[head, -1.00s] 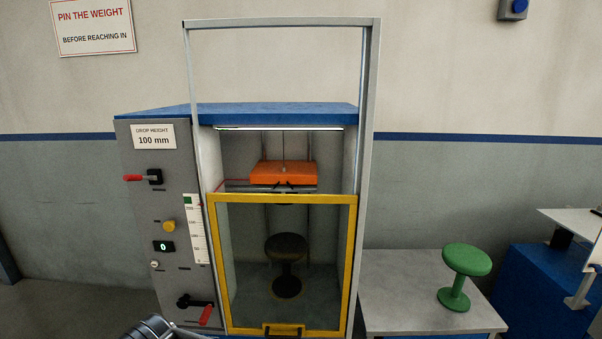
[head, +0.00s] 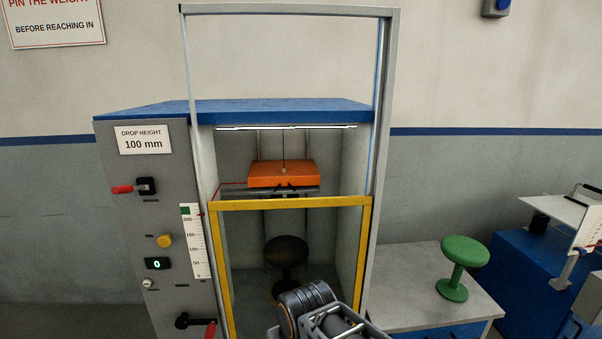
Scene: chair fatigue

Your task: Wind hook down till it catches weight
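The orange weight (head: 284,174) sits level in the upper part of the test cabinet, on a dark grey carriage (head: 300,191). A thin cable (head: 283,145) comes down to a small fitting (head: 283,169) at the weight's top middle. It is too small to tell whether this is the hook and whether it is caught. A black crank (head: 184,321) with a red handle (head: 210,331) is low on the grey control panel. A link of my arm (head: 306,304) shows at the bottom centre, in front of the cabinet door. My gripper is out of the frame.
The yellow-framed door (head: 290,204) covers the lower opening, with a dark stool (head: 286,250) behind it. A green stool (head: 464,252) stands on the side table (head: 415,280).

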